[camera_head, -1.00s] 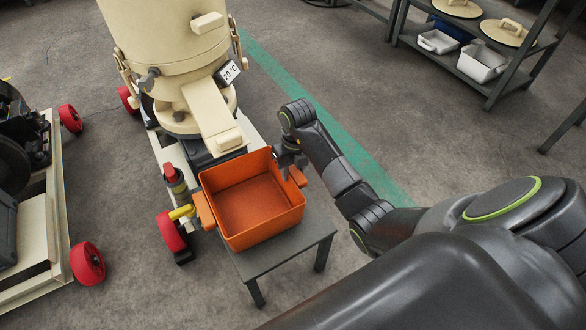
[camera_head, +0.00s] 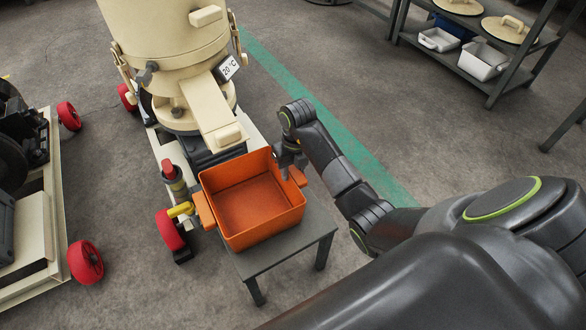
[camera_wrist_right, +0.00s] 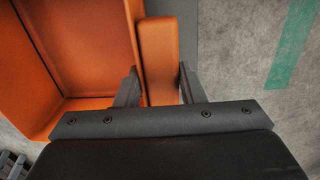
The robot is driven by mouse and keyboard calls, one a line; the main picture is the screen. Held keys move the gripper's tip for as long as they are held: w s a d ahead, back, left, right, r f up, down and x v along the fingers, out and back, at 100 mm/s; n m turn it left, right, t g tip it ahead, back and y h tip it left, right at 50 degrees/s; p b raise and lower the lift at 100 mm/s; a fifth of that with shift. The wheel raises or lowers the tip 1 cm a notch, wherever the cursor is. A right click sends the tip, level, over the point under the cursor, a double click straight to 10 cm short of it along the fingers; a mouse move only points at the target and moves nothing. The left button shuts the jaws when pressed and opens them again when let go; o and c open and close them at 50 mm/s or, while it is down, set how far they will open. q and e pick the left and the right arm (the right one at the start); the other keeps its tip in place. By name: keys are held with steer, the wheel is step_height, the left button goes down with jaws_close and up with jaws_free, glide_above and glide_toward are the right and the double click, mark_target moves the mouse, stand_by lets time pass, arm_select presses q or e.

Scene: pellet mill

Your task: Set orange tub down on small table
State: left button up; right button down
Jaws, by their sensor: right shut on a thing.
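The orange tub (camera_head: 252,205) is upright and empty, at the small grey table (camera_head: 288,252) in the head view. It looks level over the tabletop; whether its base touches the top cannot be told. My right gripper (camera_head: 293,166) is at the tub's right handle. In the right wrist view the gripper (camera_wrist_right: 158,88) has one finger on each side of the orange handle (camera_wrist_right: 158,50), shut on it. The tub's inside (camera_wrist_right: 85,50) shows to the left there. My left gripper is not in view.
A cream pellet mill (camera_head: 170,60) with a discharge chute (camera_head: 212,115) stands just behind the tub. A red-wheeled cart (camera_head: 50,220) is at the left. A shelf (camera_head: 490,85) with white bins is at the back right. The floor right of the table is mostly clear.

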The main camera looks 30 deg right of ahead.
steer(key=shift+f, duration=0.1)
stand_by(0.4)
jaws_free()
stand_by(0.6)
stand_by(0.4)
steer(key=shift+d+r+p, duration=0.15)
steer(key=shift+r+p, duration=1.95)
steer(key=shift+r, duration=0.2)
steer(key=shift+d+r+p, duration=0.15)
steer(key=shift+r+p, duration=1.95)
steer(key=shift+r, duration=0.15)
